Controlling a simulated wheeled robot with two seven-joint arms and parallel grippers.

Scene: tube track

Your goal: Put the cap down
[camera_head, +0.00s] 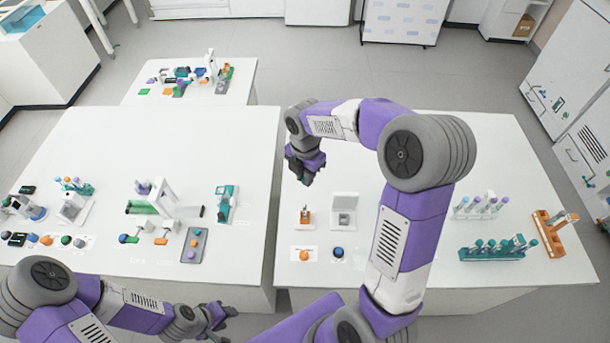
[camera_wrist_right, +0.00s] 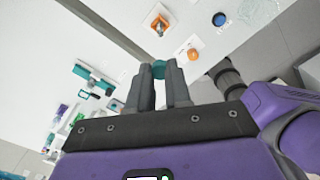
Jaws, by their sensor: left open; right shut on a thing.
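My right gripper (camera_head: 308,168) is above the right table (camera_head: 420,150), near its left edge. In the right wrist view its fingers (camera_wrist_right: 166,72) are shut on a small teal cap (camera_wrist_right: 158,69), mostly hidden between them. The cap cannot be made out in the head view. My left gripper (camera_head: 222,322) is open and empty, at the bottom of the head view in front of the left table.
On the right table are an orange stand (camera_head: 305,216), a grey-white device (camera_head: 343,210), an orange cap (camera_head: 304,254) and a dark blue cap (camera_head: 338,252). Tube racks (camera_head: 492,250) stand further right. The left table (camera_head: 200,130) holds several instruments; its back is clear.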

